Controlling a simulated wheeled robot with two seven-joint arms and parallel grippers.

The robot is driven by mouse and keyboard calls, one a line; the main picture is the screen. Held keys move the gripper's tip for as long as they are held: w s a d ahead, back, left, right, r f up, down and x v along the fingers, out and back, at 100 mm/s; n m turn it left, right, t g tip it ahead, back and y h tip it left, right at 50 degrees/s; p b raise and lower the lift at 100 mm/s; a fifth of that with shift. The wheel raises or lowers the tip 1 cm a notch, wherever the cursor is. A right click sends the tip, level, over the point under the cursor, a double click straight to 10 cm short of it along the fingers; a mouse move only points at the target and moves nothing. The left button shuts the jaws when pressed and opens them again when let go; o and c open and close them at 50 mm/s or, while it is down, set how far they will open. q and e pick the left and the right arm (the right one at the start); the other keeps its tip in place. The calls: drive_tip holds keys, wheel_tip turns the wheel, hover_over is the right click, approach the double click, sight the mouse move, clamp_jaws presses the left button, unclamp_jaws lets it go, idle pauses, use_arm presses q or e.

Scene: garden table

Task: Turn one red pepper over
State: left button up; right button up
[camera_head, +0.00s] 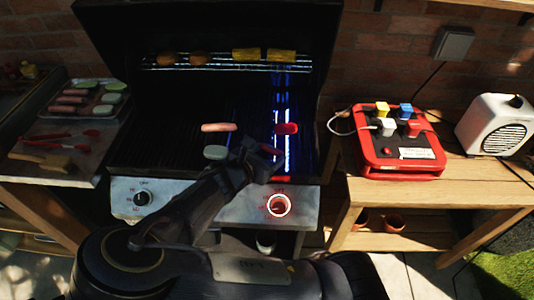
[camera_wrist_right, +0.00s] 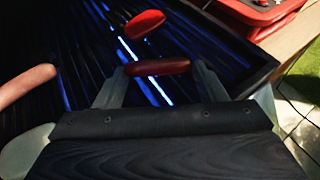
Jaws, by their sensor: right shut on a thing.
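My right gripper (camera_head: 264,153) is over the front of the grill grate (camera_head: 170,130). In the wrist view, the right gripper (camera_wrist_right: 158,72) is shut on a red pepper (camera_wrist_right: 160,67), which spans between its two fingertips. I cannot tell whether this pepper still touches the grate. Another red pepper (camera_head: 287,128) lies on the grate just beyond the gripper, over a glowing blue burner line; it also shows in the wrist view (camera_wrist_right: 145,24). My left gripper is not in view.
A sausage (camera_head: 219,127) and a pale green slice (camera_head: 215,152) lie left of the gripper. The upper rack (camera_head: 225,67) holds corn and round browned pieces. A food tray (camera_head: 75,117) stands left. A red box (camera_head: 397,160) and a white speaker (camera_head: 497,125) stand on the right table.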

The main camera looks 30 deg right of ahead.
drive_tip(key=shift+f, duration=0.35)
drive_tip(key=o, duration=1)
drive_tip(key=shift+r, duration=0.1)
drive_tip(key=shift+o, duration=0.2)
drive_tip(key=v, duration=0.7)
drive_tip(key=shift+s+a+r, duration=0.15)
drive_tip(key=shift+s+a, duration=0.1)
drive_tip(key=shift+a, duration=0.05)
